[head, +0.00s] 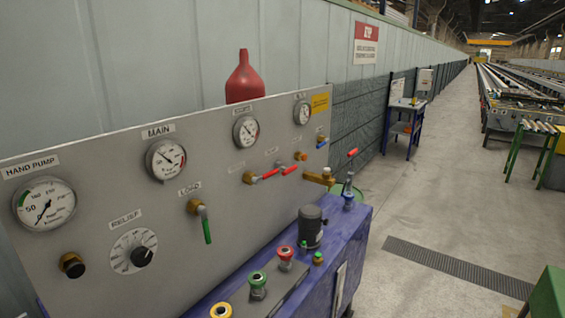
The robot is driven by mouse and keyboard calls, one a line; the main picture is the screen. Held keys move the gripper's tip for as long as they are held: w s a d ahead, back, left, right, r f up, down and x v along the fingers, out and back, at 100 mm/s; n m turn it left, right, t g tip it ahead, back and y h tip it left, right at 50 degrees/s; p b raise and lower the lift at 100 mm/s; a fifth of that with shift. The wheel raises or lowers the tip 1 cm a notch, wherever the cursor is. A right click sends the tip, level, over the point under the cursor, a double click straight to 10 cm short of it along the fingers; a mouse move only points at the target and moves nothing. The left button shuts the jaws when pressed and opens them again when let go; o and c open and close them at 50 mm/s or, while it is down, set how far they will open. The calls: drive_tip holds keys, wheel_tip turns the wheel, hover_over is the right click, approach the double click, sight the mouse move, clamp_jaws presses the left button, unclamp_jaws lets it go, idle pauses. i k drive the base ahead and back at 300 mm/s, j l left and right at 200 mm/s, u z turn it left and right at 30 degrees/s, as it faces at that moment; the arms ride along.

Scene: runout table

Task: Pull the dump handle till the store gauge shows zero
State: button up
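The store gauge (246,131) is a round white dial on the grey panel (105,217), right of the MAIN gauge (166,160). Its small label looks like STORE, and its needle is too small to read exactly. Below it, two red lever handles (270,174) and (290,169) sit on brass valves close together. A blue lever (322,144) is at the panel's right end. The labels beside these levers are too small to read, so I cannot tell which is the dump handle. My gripper is not in view.
A green LOAD lever (207,229) hangs down at the panel's middle. A blue bench (357,221) with knobs and a dark cylinder (311,226) juts out before the panel. Another red lever (352,153) stands past its far end. The floor (435,205) to the right is clear, with a grating (455,266).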

sight(287, 171)
drive_tip(key=i+l+u, duration=0.2)
drive_tip(key=i, duration=0.35)
drive_tip(key=i+l+u, duration=0.2)
drive_tip(key=i, duration=0.35)
drive_tip(key=i+l+u, duration=0.2)
drive_tip(key=i, duration=0.3)
drive_tip(key=i+l, duration=0.05)
drive_tip(key=l, duration=0.05)
